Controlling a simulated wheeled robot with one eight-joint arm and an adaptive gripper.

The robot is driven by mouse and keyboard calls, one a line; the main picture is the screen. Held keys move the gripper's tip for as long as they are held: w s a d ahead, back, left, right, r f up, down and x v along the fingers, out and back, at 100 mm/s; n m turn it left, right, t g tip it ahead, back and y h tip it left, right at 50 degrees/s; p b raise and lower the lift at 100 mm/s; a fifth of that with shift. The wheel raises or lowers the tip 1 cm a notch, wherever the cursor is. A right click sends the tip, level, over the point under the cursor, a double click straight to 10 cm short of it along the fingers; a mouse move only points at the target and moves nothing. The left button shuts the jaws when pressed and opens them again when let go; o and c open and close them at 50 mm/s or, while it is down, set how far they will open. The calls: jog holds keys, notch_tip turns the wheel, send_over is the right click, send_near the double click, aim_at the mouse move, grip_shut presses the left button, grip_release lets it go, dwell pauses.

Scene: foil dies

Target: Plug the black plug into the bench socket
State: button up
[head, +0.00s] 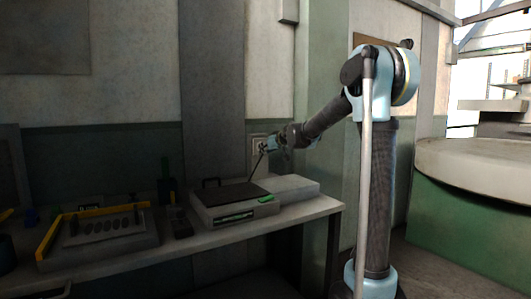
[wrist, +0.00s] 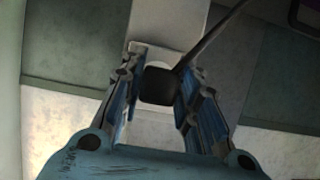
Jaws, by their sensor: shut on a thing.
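The black plug (wrist: 158,86) is between the fingers of my gripper (wrist: 160,78), which is shut on it. A dark cable (wrist: 212,40) runs from the plug to the upper right. In the head view, my gripper (head: 268,146) is at the wall just above the bench, right at the pale socket plate (head: 257,141). The plate (wrist: 165,46) also shows behind the plug in the wrist view. The plug hides the socket's holes, and I cannot tell whether the plug touches the plate or is in it.
In the head view, the cable drops to a grey device (head: 235,208) with a dark top on the bench (head: 300,218). A tray with a yellow edge (head: 95,212) stands at the left. A green-sided round structure (head: 470,215) stands at the far right.

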jog(key=shift+w+a, duration=0.15)
jog(key=shift+w, duration=0.1)
jog(key=o, duration=1.1)
jog(key=shift+v, duration=5.95)
jog(key=s+d+f+m+g+h, duration=0.2)
jog(key=s+d+f, duration=0.5)
jog(key=s+f, duration=0.4)
jog(key=s+d+f+m+g+h, duration=0.2)
jog(key=s+d+f, duration=0.5)
jog(key=s, duration=1.1)
jog(key=s+d+f+m+g+h, duration=0.2)
jog(key=s+d+f+g, duration=0.3)
jog(key=s+f, duration=1)
jog(key=shift+s+d+f+m+h, duration=0.15)
jog(key=shift+d+f+h, duration=0.2)
jog(key=shift+d, duration=0.35)
jog(key=shift+s+d+f+m+h, duration=0.1)
jog(key=shift+s+d+m+h, duration=0.1)
jog(key=shift+d+h, duration=0.35)
jog(key=shift+d, duration=0.1)
jog(key=shift+c, duration=0.7)
